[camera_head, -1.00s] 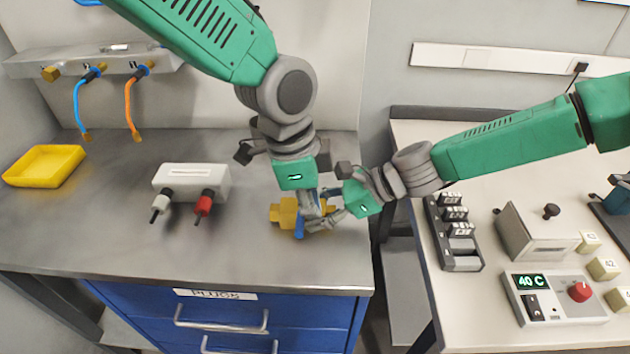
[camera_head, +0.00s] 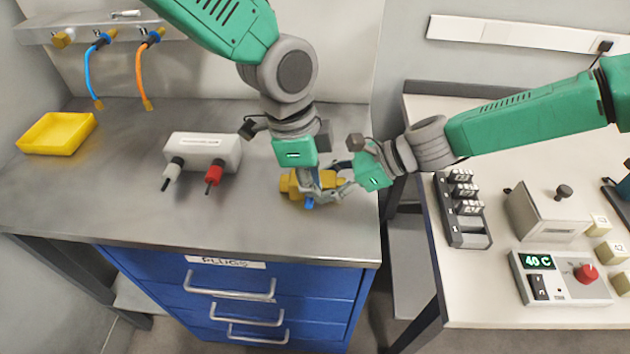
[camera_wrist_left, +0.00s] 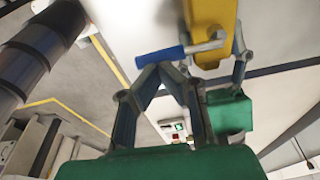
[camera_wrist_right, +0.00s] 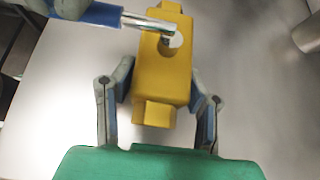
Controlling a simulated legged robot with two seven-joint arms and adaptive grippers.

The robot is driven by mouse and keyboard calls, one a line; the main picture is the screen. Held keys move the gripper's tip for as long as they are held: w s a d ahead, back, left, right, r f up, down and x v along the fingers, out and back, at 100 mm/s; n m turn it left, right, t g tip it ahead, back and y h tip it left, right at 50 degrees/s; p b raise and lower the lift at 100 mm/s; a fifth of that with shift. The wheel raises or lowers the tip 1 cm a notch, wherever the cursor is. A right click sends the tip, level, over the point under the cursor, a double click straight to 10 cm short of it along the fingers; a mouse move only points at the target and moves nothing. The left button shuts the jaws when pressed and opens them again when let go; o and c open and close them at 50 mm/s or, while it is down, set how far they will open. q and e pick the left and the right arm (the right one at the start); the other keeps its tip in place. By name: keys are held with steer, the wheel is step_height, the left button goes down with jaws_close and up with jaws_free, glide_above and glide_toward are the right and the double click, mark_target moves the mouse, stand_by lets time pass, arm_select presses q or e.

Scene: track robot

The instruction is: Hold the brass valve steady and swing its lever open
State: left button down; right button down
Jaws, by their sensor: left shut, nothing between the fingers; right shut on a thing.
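The yellow brass valve (camera_head: 293,184) is on or just above the grey bench, near its right end. My right gripper (camera_wrist_right: 160,80) is shut on the valve body, one finger on each side. The lever has a metal shank and a blue handle (camera_wrist_left: 165,57). In the right wrist view the blue handle (camera_wrist_right: 95,14) points left, across the body's long axis. My left gripper (camera_head: 309,196) reaches down from above. Its shut, empty fingertips (camera_wrist_left: 163,72) are right beside the blue handle; whether they touch it I cannot tell. The left fingers hide part of the lever in the head view.
A white box with grey and red plugs (camera_head: 203,150) and a yellow tray (camera_head: 57,133) stand to the left on the bench. Blue and orange hoses (camera_head: 134,80) hang at the back. A second table (camera_head: 470,310) with a 40 C unit (camera_head: 560,277) is at right, across a gap.

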arm_select(q)
steer(key=shift+a+m, duration=0.75)
steer(key=shift+m, duration=0.65)
steer(key=shift+d, duration=0.15)
stand_by(1.0)
steer(key=shift+w+d, duration=0.15)
steer(key=shift+d, duration=0.55)
step_height(320, 180, up, 13)
steer(key=shift+d, duration=0.15)
stand_by(0.4)
